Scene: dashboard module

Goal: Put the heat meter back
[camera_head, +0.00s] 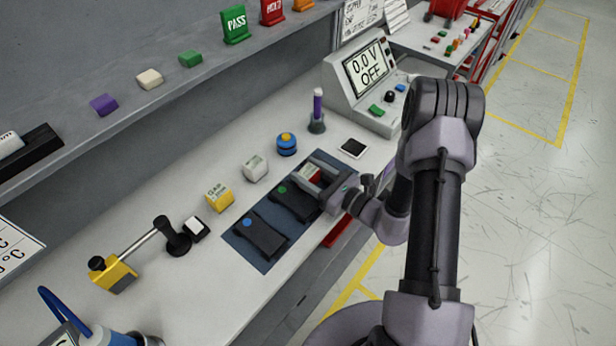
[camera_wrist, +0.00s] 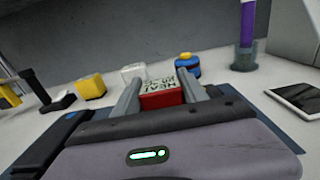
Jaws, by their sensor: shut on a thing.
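The heat meter is a red block with a white lettered top; it shows in the head view (camera_head: 313,175) and in the wrist view (camera_wrist: 162,99), where part of the lettering reads like "HEAT". My gripper (camera_head: 310,168) is shut on it, with one grey finger on each side in the wrist view (camera_wrist: 160,84). The block is at the right end of a dark blue mat (camera_head: 243,252), beside a black holder with a green dot (camera_head: 293,201). A second black holder with a blue dot (camera_head: 260,236) lies to the left. Whether the block touches the mat is hidden.
Behind the mat stand a yellow block (camera_head: 219,198), a white block (camera_head: 255,168) and a blue-yellow knob (camera_head: 287,145). A purple tube in a stand (camera_head: 317,112), a dark flat pad (camera_head: 353,148) and a voltage meter (camera_head: 365,85) are farther back.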

